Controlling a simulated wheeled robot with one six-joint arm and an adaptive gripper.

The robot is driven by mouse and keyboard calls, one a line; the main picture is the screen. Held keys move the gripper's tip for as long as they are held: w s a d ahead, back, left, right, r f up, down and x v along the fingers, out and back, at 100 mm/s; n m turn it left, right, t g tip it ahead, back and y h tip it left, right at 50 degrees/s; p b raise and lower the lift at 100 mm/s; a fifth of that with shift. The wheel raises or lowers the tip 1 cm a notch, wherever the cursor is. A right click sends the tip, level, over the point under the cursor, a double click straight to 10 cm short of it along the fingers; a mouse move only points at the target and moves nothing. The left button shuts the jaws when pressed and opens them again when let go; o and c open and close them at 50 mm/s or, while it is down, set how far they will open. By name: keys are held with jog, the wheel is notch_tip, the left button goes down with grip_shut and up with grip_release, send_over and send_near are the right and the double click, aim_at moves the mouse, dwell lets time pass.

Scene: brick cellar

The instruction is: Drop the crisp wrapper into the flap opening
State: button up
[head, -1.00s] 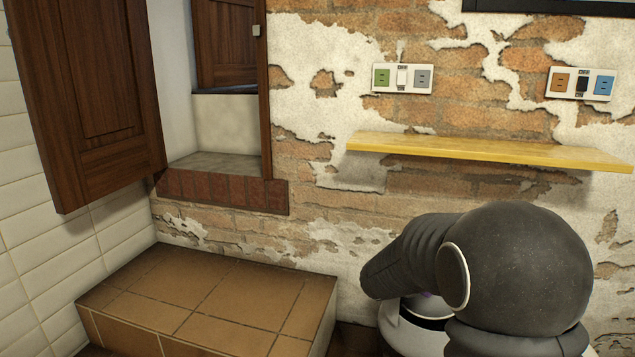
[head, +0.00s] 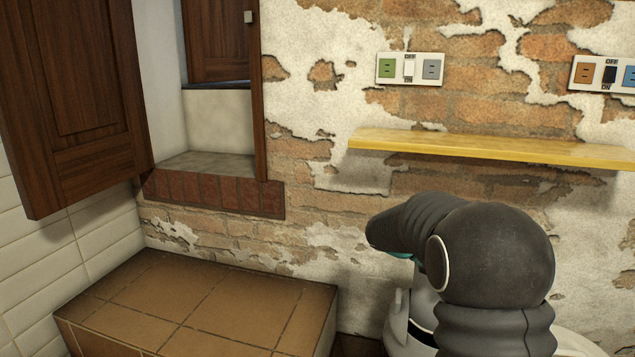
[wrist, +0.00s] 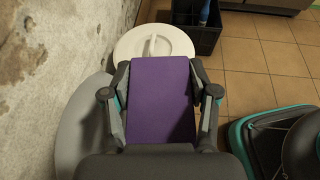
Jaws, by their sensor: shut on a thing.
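The crisp wrapper (wrist: 162,95) is a flat purple piece in the wrist view. My gripper (wrist: 160,92) is shut on it, with one finger along each side. A round white lid (wrist: 155,42) with a raised ridge lies beyond the wrapper's far end, by the wall. A pale grey rounded shape (wrist: 82,135) shows to the left of and below the gripper. I cannot tell which of these has the flap opening, and no opening shows clearly. In the head view my arm hides the gripper and wrapper.
A dark crate (wrist: 190,32) holding something blue stands past the lid. In the head view, a yellow shelf (head: 490,149) juts from the brick wall, a tiled step (head: 200,305) sits at lower left, and a wooden shutter (head: 75,100) hangs open.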

jog(key=shift+d+f+b, duration=0.1)
jog(key=shift+f+b, duration=1.25)
jog(key=shift+f, duration=0.45)
jog(key=o, duration=0.9)
jog(key=v, duration=1.2)
jog(key=shift+r, duration=0.1)
